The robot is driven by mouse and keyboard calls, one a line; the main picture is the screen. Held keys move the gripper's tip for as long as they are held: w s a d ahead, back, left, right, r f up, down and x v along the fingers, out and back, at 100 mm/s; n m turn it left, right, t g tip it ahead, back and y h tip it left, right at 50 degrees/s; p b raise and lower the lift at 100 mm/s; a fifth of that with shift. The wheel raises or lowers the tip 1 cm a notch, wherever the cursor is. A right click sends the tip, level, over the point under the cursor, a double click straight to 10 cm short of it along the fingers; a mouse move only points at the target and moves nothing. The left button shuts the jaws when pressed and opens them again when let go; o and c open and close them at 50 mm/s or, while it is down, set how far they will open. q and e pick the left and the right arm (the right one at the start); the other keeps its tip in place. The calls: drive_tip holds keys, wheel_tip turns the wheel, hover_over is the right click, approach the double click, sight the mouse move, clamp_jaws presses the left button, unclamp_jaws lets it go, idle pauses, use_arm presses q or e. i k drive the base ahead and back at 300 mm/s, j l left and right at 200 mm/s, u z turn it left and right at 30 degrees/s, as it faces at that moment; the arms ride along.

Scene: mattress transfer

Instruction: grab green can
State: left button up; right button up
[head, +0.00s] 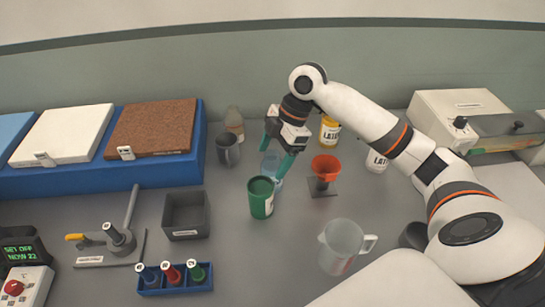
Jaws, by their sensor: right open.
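The green can (261,203) stands upright on the grey bench, near the middle of the head view. It is open at the top and has a white label low on its front. My right gripper (277,162) reaches in from the right and points down just behind and above the can. Its teal fingers are open and the can is not between them. A clear bluish beaker (270,167) stands right behind the can, partly hidden by the fingers; I cannot tell whether they touch it. My left gripper is not in view.
An orange funnel (325,168) on a stand is right of the can. A clear measuring jug (341,247) is in front right. A grey bin (185,215) is to the left, a dark mug (228,150) behind left. A yellow-labelled jar (330,132) stands behind.

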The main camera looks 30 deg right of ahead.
sight(260, 188)
drive_tip(key=k+j, duration=1.15)
drive_tip(key=k, duration=0.15)
